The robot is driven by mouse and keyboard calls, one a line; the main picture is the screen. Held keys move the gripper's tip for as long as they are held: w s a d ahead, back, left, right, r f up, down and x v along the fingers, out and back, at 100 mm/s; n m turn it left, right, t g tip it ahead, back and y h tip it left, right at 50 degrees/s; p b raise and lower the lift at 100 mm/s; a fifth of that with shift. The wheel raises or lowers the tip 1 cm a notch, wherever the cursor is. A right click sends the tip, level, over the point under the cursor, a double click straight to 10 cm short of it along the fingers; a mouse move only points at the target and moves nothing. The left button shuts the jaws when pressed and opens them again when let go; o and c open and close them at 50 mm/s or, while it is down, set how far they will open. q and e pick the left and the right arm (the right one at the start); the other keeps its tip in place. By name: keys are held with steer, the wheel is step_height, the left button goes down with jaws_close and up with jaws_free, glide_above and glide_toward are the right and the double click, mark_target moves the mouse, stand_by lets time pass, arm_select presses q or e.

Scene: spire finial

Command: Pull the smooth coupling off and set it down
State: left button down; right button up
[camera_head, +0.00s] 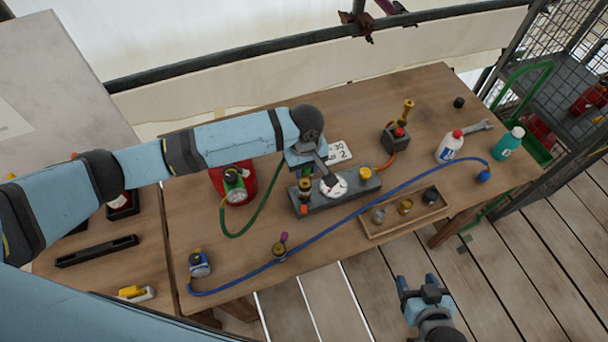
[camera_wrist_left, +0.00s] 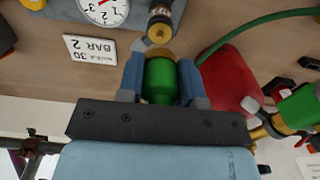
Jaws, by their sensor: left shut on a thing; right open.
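My left gripper (camera_head: 305,168) is above the left end of the grey manifold block (camera_head: 340,193). In the left wrist view it (camera_wrist_left: 162,85) is shut on a green, smooth-sided coupling (camera_wrist_left: 160,82) with a brass collar. A brass fitting (camera_wrist_left: 160,22) on the block lines up with the collar; I cannot tell whether they touch. In the head view the arm hides the coupling. The green hose (camera_head: 262,205) runs up towards this gripper. My right gripper (camera_head: 425,288) is open and empty, over the floor in front of the table.
A white gauge (camera_head: 334,185) and yellow cap (camera_head: 365,173) sit on the block. A wooden tray (camera_head: 405,215) holds small fittings. A blue hose (camera_head: 330,225) crosses the table. A red cylinder (camera_head: 245,183) stands left. Bottles (camera_head: 450,146) stand at the right.

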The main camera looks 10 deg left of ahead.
arm_select(q)
steer(key=shift+r, duration=0.5)
steer(key=shift+s, duration=0.1)
stand_by(0.6)
